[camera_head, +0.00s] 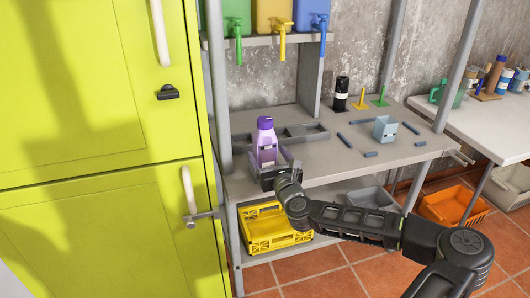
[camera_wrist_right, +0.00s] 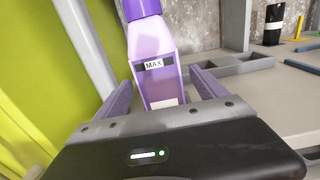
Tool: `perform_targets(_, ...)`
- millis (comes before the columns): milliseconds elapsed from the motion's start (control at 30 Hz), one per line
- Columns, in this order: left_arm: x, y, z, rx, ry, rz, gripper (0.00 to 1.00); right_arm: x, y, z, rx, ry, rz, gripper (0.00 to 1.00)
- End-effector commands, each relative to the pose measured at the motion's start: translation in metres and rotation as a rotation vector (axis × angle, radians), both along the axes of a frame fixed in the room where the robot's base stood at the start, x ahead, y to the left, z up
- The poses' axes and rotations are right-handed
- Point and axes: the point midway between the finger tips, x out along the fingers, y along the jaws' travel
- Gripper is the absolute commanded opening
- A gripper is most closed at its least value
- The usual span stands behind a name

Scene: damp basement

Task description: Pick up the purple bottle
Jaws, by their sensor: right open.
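The purple bottle (camera_head: 266,143) stands upright on the grey shelf near its left front corner. In the right wrist view the bottle (camera_wrist_right: 155,60) rises between the two fingers, with a purple cap at the top and a "MAX" label. My right gripper (camera_head: 270,162) is open at the front of the bottle, one finger on each side of it. In the wrist view the right gripper's fingers (camera_wrist_right: 163,92) appear apart from the bottle's sides. The lower part of the bottle is partly hidden by the gripper. My left gripper is not in view.
A grey divided tray (camera_head: 310,131) lies behind the bottle. A lime-green cabinet (camera_head: 100,150) stands close on the left. A yellow crate (camera_head: 270,228) sits below.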

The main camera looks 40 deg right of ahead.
Motion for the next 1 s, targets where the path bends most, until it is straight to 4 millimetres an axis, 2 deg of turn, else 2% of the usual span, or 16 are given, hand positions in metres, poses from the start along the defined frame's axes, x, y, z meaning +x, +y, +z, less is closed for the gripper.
perform_targets(100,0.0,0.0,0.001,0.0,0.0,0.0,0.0,0.018,-0.005,0.001,0.001,-0.001,0.0,0.82)
perform_targets(233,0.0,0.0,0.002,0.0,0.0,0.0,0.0,0.029,-0.009,0.001,0.001,-0.001,0.0,0.82)
perform_targets(833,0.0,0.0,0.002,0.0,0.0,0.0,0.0,0.03,-0.01,0.0,0.001,0.0,-0.001,0.82)
perform_targets(1000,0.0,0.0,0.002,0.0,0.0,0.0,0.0,0.029,-0.01,0.0,0.001,0.0,-0.001,0.69)
